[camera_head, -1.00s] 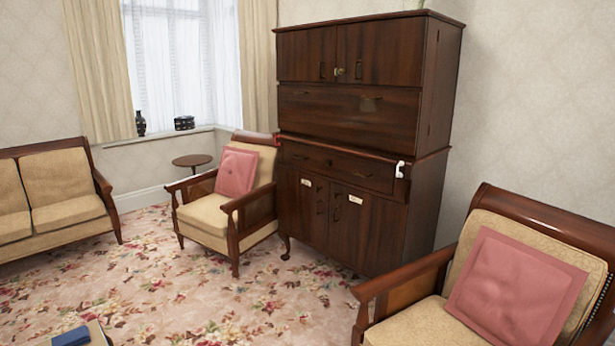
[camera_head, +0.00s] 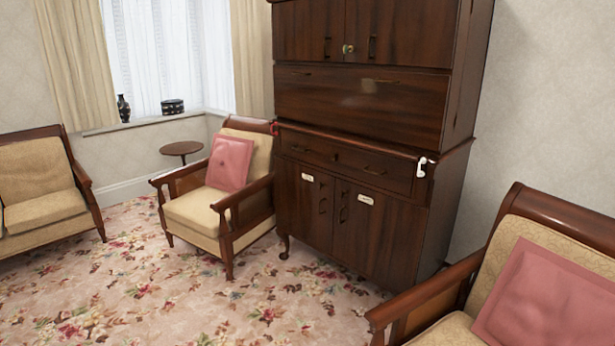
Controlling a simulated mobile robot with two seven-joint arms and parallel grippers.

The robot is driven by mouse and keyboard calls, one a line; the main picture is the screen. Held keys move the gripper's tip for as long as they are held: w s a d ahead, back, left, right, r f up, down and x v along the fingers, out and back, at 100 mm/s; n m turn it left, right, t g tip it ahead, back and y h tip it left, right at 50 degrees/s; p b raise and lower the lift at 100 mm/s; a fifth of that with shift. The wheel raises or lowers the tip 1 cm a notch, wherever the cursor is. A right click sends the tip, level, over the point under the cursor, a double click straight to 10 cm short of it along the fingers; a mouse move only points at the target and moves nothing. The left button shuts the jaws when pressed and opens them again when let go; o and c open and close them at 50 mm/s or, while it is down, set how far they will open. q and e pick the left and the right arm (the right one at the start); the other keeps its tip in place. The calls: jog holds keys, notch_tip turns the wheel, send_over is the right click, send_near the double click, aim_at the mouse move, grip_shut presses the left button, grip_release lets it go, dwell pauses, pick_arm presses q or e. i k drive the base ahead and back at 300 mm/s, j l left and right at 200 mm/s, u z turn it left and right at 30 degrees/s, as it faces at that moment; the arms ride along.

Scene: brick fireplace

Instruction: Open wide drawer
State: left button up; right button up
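A tall dark wooden cabinet (camera_head: 367,219) stands against the wall, right of the window. Its wide drawer (camera_head: 345,160) is a shut band below the deeper panel (camera_head: 350,97), with dark pulls on its front. A white hook-like piece (camera_head: 421,167) is at the drawer's right end and a small red piece (camera_head: 274,128) at its left end. Two doors with white labels (camera_head: 366,199) lie below, both shut. Neither of my grippers is in view.
An armchair with a pink cushion (camera_head: 230,163) stands close at the cabinet's left front. Another armchair (camera_head: 515,250) fills the right foreground. A sofa (camera_head: 40,200) is at far left, with a small round table (camera_head: 181,149) by the window. Flowered carpet (camera_head: 270,305) is open in front.

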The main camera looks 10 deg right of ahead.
aim_at(390, 173)
jog(key=i, duration=1.2)
jog(key=i+j+z, duration=0.1)
jog(key=i+z, duration=0.2)
jog(key=i, duration=0.2)
jog(key=i+j+z, duration=0.25)
jog(key=i, duration=0.25)
jog(key=i+z, duration=0.15)
jog(key=z, duration=0.2)
jog(key=i+j+z, duration=0.15)
jog(key=z, duration=0.2)
jog(key=i+j+z, duration=0.1)
jog(key=z, duration=0.25)
jog(key=j, duration=0.1)
